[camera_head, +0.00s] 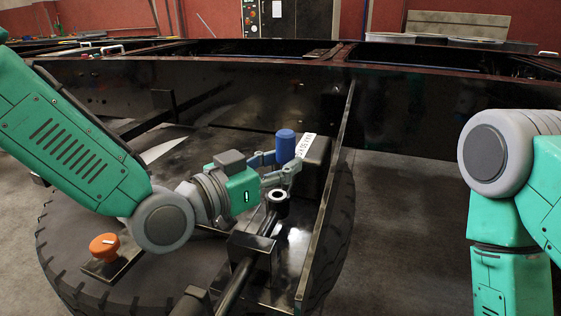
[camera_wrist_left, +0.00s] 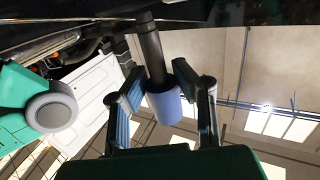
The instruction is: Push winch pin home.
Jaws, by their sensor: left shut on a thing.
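The winch pin appears to be the part with the blue cylindrical head (camera_head: 285,145), which stands upright beside a black box with a white label (camera_head: 305,147). My left gripper (camera_head: 284,168) is shut on it, with one finger on each side. In the left wrist view, the blue head (camera_wrist_left: 165,107) and a dark shaft (camera_wrist_left: 150,50) show between the fingers (camera_wrist_left: 158,82). In the head view, the fingers hide the shaft, so its seating cannot be told. My right gripper is out of view; only its arm shows at the right.
A dark bar with a ring-shaped end (camera_head: 278,200) lies just below my left gripper. A tyre (camera_head: 75,270) and an orange knob (camera_head: 103,245) are at the lower left. A tall black chassis plate (camera_head: 328,200) stands right of the pin. Open floor (camera_head: 400,240) lies right of that.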

